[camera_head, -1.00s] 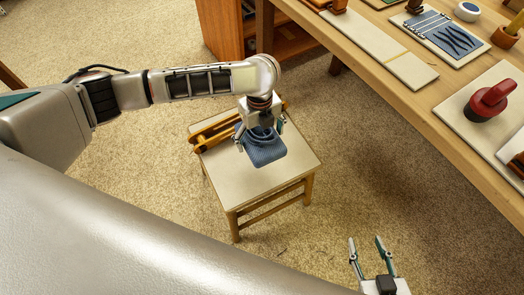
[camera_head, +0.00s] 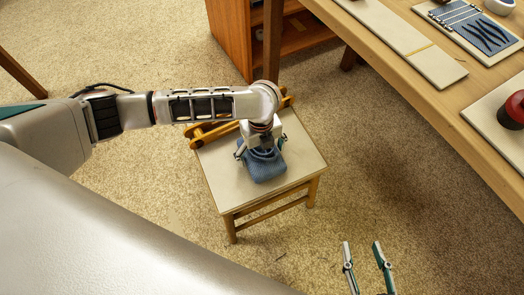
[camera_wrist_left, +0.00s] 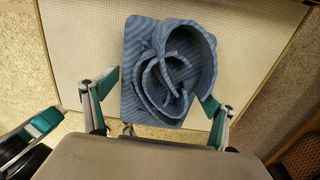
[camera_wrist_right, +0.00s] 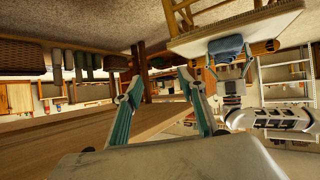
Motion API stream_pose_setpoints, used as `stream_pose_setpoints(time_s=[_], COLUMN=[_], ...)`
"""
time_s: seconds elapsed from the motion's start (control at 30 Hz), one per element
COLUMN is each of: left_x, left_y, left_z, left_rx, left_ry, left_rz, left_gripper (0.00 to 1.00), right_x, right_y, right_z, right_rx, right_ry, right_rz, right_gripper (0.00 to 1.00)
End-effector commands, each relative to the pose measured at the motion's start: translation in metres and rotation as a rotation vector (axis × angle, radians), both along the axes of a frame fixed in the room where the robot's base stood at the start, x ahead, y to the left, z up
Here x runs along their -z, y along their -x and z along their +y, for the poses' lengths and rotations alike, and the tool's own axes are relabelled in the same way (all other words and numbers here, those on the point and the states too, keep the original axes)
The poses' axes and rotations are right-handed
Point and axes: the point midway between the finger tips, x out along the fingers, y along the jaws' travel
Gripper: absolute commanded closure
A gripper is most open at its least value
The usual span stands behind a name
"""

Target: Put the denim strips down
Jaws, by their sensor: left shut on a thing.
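The denim strips (camera_head: 266,166) are a blue folded and looped bundle at the small wooden stool (camera_head: 300,150). My left gripper (camera_head: 258,150) comes down over the bundle from above and is shut on it. In the left wrist view the bundle (camera_wrist_left: 160,85) lies between the two fingers, with loose loops on top and a flat part beneath. The bundle is over the pale stool top; whether it rests there is hard to tell. My right gripper (camera_head: 366,268) is open and empty over the carpet. Its spread fingers also show in the right wrist view (camera_wrist_right: 158,100).
An orange-brown wooden tool (camera_head: 212,132) lies along the stool's back edge, beside the bundle. Open carpet surrounds the stool.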

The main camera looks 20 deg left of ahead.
Motion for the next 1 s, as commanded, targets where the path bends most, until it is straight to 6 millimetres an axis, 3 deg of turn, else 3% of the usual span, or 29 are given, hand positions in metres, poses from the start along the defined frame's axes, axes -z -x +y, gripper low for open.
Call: stream_pose_setpoints(time_s=[0.2, 0.23, 0.27, 0.6, 0.83, 1.0], left_x=[0.002, 0.002, 0.002, -0.002, -0.047, -0.084], left_y=[-0.001, -0.001, -0.001, -0.001, -0.006, -0.006], left_z=[0.000, 0.000, 0.000, 0.000, 0.000, 0.000], left_rx=[0.000, 0.000, 0.000, 0.000, 0.000, 0.000], left_ry=[0.000, 0.000, 0.000, 0.000, 0.001, 0.000], left_rz=[-0.001, -0.001, -0.001, -0.001, -0.017, -0.018], left_gripper=[0.46, 0.07, 0.00, 0.00, 0.00, 0.00], right_x=[0.000, 0.001, 0.002, 0.006, -0.008, 0.016], right_y=[-0.001, 0.000, 0.000, 0.004, -0.005, 0.015], right_z=[-0.001, -0.001, -0.001, -0.003, -0.014, -0.036], right_rx=[0.003, 0.003, 0.004, 0.005, 0.008, 0.001], right_ry=[0.001, 0.001, 0.002, 0.006, 0.044, 0.121], right_rz=[0.000, 0.001, 0.003, 0.015, -0.011, 0.052], right_gripper=[0.60, 0.60, 0.60, 0.60, 0.60, 0.60])
